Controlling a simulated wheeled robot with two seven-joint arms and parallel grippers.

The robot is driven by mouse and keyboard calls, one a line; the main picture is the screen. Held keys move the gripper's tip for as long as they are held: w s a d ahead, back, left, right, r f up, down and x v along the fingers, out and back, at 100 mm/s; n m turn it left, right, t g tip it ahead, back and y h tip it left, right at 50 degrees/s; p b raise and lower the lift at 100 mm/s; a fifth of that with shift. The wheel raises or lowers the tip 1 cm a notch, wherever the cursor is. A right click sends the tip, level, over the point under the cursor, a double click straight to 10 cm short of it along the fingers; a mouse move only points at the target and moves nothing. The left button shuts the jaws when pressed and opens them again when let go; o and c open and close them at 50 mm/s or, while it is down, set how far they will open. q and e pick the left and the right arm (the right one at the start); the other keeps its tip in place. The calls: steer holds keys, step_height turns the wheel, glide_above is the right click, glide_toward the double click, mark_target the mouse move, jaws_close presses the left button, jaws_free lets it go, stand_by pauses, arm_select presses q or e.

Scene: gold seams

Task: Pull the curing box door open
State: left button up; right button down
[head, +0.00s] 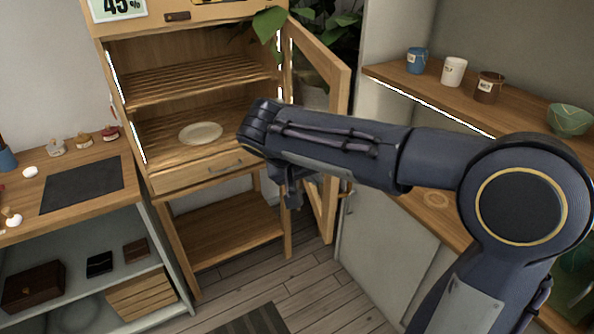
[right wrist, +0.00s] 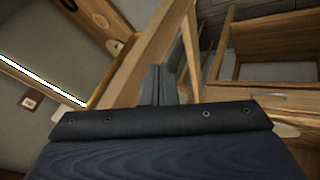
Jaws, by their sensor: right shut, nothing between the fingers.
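The curing box (head: 190,80) is a wooden cabinet with slatted shelves. Its framed door (head: 338,95) is hinged on the right and stands swung open, so the inside shows. My right arm crosses in front of the door's middle. My right gripper (head: 292,198) hangs low by the door's inner side, partly hidden by my own wrist. In the right wrist view the right gripper (right wrist: 163,80) is shut and empty, with the door's wooden frame (right wrist: 143,62) close beside the fingers. I cannot tell whether they touch. My left gripper is out of view.
A pale plate (head: 201,133) lies on the box's lower shelf, above a drawer (head: 200,171). A workbench (head: 100,165) with a dark mat stands at left. A wall shelf (head: 425,85) with mugs and a bowl is at right. A leafy plant (head: 269,25) is behind the door.

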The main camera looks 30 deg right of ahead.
steer(key=shift+s+d, duration=0.2)
steer(key=shift+d, duration=0.4)
